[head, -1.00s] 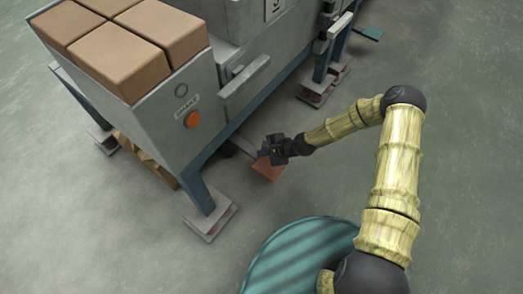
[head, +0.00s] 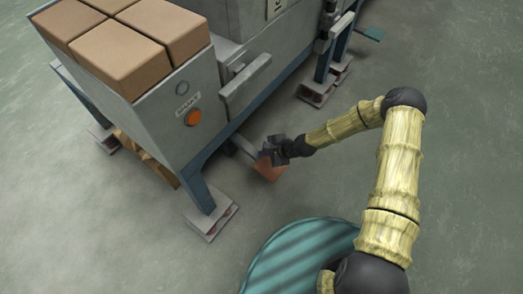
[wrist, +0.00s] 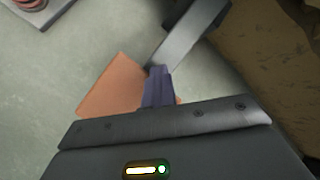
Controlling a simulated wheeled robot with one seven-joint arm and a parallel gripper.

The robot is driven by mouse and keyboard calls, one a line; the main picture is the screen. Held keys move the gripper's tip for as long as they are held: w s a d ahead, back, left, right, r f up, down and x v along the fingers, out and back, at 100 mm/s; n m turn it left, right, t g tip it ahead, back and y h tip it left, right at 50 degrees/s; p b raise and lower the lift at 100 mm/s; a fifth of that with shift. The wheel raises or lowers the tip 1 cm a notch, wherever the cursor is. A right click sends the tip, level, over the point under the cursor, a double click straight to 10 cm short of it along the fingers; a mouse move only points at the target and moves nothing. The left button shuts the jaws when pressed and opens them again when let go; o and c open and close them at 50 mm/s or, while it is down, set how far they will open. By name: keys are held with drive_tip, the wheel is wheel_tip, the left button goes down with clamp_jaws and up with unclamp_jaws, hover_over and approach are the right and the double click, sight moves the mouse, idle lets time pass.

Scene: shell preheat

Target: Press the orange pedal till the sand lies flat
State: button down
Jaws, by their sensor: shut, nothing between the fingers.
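The orange pedal (head: 268,172) is a flat plate on a grey lever, low beside the machine's front leg. It also shows in the wrist view (wrist: 112,92), with its lever running up to the right. My gripper (head: 270,153) is over the pedal's far edge by the lever. In the wrist view my shut fingers (wrist: 157,80) overlap the pedal's right side and hold nothing. I cannot tell whether they touch or press it. The sand is not seen in either view.
The grey machine (head: 150,110) on blue legs fills the upper left, with brown blocks (head: 123,58) on top and a round orange button (head: 193,117) on its front. A footed leg (head: 212,218) stands left of the pedal. Open floor (head: 450,150) lies to the right.

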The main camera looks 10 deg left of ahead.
drive_tip(key=shift+s+d+f, duration=0.15)
drive_tip(key=shift+d+f, duration=0.05)
drive_tip(key=shift+d, duration=0.1)
drive_tip(key=shift+r+p, duration=1.2)
drive_tip(key=shift+a+r+p, duration=0.15)
drive_tip(key=shift+r+p, duration=0.6)
drive_tip(key=shift+r, duration=0.1)
drive_tip(key=shift+a+r+p, duration=0.1)
drive_tip(key=shift+r+p, duration=0.6)
drive_tip(key=shift+r, duration=0.1)
drive_tip(key=shift+r, duration=0.2)
drive_tip(key=r+p, duration=0.4)
drive_tip(key=shift+w+a+r+p, duration=0.2)
drive_tip(key=shift+r+p, duration=0.1)
drive_tip(key=shift+r, duration=0.1)
